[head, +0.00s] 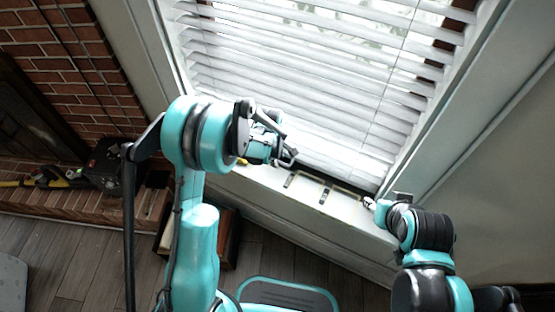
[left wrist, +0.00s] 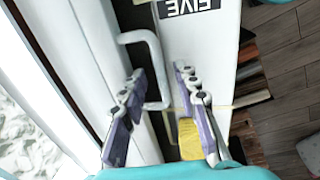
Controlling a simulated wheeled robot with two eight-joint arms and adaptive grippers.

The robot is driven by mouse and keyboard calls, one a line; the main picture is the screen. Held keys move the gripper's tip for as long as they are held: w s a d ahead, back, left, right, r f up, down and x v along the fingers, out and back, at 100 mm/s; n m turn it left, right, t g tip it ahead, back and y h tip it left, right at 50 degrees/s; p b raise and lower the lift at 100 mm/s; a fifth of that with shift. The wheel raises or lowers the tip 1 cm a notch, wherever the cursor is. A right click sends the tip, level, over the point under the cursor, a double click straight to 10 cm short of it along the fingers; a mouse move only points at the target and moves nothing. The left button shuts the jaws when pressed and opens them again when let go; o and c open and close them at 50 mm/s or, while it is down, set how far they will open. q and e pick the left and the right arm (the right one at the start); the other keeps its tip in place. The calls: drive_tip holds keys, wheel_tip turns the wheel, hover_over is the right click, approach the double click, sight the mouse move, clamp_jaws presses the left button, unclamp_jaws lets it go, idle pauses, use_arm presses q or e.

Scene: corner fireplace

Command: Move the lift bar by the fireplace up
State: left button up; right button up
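A white U-shaped bar (left wrist: 160,66), which I take as the lift bar, shows in the left wrist view on the white window frame or sill. My left gripper (left wrist: 160,105) is open, with its two purple-grey fingers apart. The lower end of the bar appears between the fingers; I cannot tell whether they touch it. In the head view my left gripper (head: 288,157) is at the lower edge of the blinds, above the sill. My right gripper (head: 370,203) is near the sill's right end; its fingers are too small to judge.
White blinds (head: 300,80) cover the window above the sill (head: 270,185). Thin bracket-like pieces (head: 325,194) lie along the sill. The brick fireplace (head: 75,65) is at the left, with dark and yellow items (head: 60,180) on its ledge.

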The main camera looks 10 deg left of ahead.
use_arm(q)
clamp_jaws()
wheel_tip(320, 180, up, 99)
drive_tip(key=p, duration=5)
drive_tip(key=shift+r, duration=0.2)
unclamp_jaws()
